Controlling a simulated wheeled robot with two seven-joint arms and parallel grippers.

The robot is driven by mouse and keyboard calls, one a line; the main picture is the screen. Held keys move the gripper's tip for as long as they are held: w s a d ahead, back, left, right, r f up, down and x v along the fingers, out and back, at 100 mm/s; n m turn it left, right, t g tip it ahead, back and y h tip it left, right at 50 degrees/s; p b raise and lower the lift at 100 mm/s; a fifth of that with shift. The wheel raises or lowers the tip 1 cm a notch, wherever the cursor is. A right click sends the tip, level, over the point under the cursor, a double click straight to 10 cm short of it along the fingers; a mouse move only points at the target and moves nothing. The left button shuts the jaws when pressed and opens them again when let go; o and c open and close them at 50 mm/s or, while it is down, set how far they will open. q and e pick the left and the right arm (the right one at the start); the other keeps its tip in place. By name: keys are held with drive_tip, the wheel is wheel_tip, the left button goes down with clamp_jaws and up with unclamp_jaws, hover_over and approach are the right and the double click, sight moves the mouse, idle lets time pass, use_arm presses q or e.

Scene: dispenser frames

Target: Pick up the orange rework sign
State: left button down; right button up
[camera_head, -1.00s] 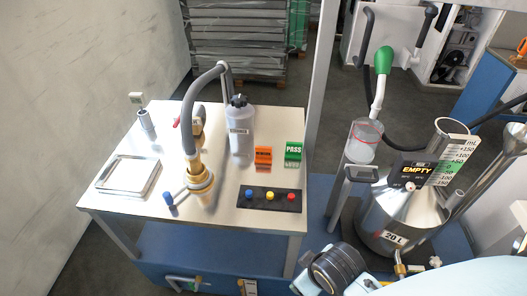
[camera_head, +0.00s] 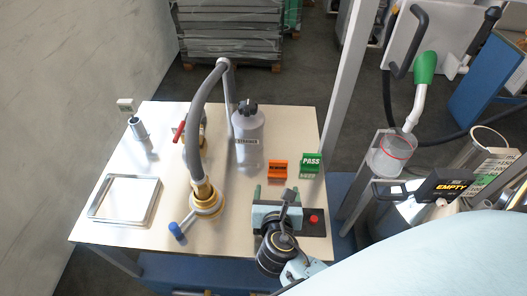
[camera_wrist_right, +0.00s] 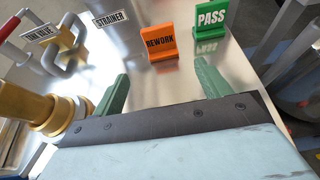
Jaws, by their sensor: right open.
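The orange rework sign (camera_head: 278,169) stands on the metal table, left of the green PASS sign (camera_head: 311,163). In the right wrist view the rework sign (camera_wrist_right: 161,42) is upright, ahead of my right gripper and between the lines of its fingers. My right gripper (camera_wrist_right: 155,85) is open and empty, with its two green fingers spread apart. In the head view my right gripper (camera_head: 270,193) is over the table's front right part, just in front of the sign and not touching it. My left gripper is not in view.
A grey strainer bottle (camera_head: 248,135) stands behind and left of the sign. A brass valve with a grey hose (camera_head: 204,195) is further left. A button panel (camera_head: 314,222) lies partly hidden under my right gripper. A square metal tray (camera_head: 125,199) is at the left.

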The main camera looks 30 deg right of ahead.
sight(278, 169)
drive_tip(key=shift+w+d+f, duration=0.1)
drive_tip(key=shift+w+d, duration=0.05)
drive_tip(key=shift+w, duration=0.25)
drive_tip(key=shift+w+d, duration=0.1)
drive_tip(key=shift+d, duration=0.25)
drive_tip(key=x, duration=0.4)
drive_tip(key=shift+w+d+f+b, duration=0.1)
drive_tip(key=shift+f+b, duration=0.15)
drive_tip(key=shift+b, duration=0.1)
drive_tip(key=x, duration=0.3)
drive_tip(key=shift+r, duration=0.15)
drive_tip(key=x, duration=0.2)
drive_tip(key=shift+w+d+b, duration=0.1)
drive_tip(key=shift+w+b, duration=0.25)
drive_tip(key=shift+w, duration=0.05)
drive_tip(key=shift+w+d+f, duration=0.2)
drive_tip(key=shift+w, duration=0.05)
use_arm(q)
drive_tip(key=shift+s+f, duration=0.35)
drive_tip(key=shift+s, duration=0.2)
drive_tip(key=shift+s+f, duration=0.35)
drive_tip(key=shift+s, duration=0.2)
use_arm(e)
drive_tip(key=c, duration=1)
